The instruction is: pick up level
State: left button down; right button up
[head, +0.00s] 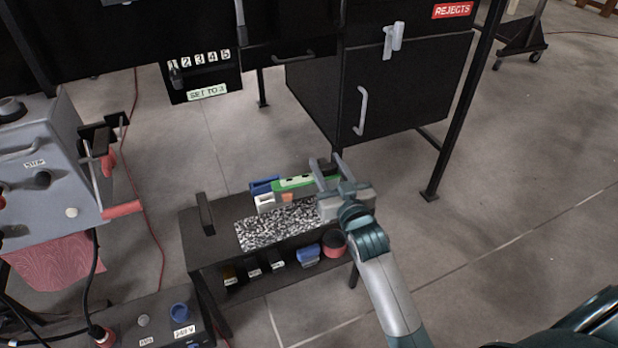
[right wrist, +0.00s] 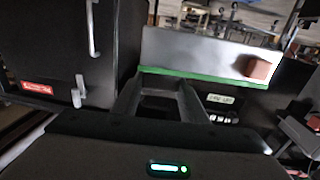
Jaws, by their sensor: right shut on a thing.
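The green level (head: 295,183) lies near the back of a small dark bench, its right part between the fingers of my right gripper (head: 328,172). My right gripper is shut on it. In the right wrist view a green strip with a pale face, which looks like the level (right wrist: 205,77), crosses at the fingertips of the right gripper (right wrist: 160,88). I cannot tell whether the level is clear of the bench. My left gripper is not in view.
A black cabinet (head: 410,90) stands behind. A grey machine (head: 45,150) is at left.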

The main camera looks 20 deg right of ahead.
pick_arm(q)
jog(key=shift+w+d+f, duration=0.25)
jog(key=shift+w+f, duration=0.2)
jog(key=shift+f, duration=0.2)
pick_arm(e)
jog(key=d+r, duration=0.2)
jog(key=d, duration=0.1)
jog(key=d+r, duration=0.1)
jog(key=d, duration=0.1)
jog(key=shift+s+r, duration=0.1)
jog(key=shift+s, duration=0.05)
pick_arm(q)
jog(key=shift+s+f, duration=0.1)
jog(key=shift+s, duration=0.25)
pick_arm(e)
jog(key=shift+a, duration=0.1)
